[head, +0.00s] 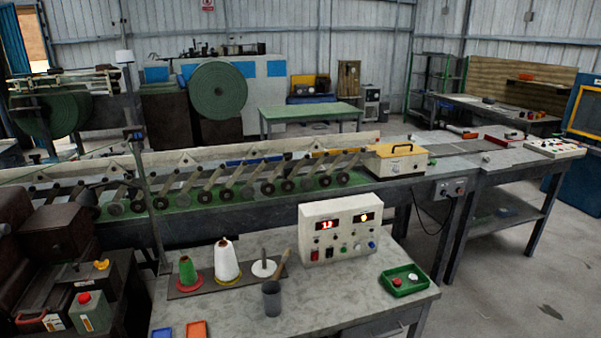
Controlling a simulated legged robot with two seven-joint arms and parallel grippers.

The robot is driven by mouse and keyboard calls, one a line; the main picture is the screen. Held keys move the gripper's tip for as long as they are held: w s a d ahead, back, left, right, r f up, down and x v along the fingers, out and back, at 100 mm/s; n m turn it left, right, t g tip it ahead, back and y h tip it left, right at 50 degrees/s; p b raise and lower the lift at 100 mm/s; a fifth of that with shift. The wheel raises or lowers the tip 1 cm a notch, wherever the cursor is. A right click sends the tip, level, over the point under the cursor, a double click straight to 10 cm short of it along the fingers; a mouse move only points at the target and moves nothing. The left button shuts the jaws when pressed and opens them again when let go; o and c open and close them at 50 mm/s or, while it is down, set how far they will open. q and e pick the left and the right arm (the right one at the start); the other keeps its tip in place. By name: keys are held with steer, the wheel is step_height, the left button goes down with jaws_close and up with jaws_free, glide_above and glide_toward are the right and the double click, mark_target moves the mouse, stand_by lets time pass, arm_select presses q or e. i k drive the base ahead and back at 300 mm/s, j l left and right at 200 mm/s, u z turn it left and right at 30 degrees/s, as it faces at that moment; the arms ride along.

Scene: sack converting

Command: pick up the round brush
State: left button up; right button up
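A wooden handle (281,263) sticks up, tilted to the right, out of a dark grey cup (271,299) on the near table (330,305). It looks like the round brush; its lower end is hidden inside the cup. Neither of my grippers is in the head view.
Left of the cup stand a green cone (188,271), a white cone (226,260) and a white disc with a peg (264,268). Behind is a control box (340,229). A green tray (404,280) sits right, an orange tray (196,330) front left. Table right of the cup is clear.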

mark_target(278, 272)
steer(key=i+l, duration=0.3)
steer(key=i+l+u, duration=0.2)
steer(key=u, duration=0.25)
steer(key=i+l+u, duration=0.6)
steer(key=l+u, duration=0.25)
steer(key=i+j+u, duration=0.1)
steer(key=i+u, duration=0.25)
steer(key=i, duration=0.1)
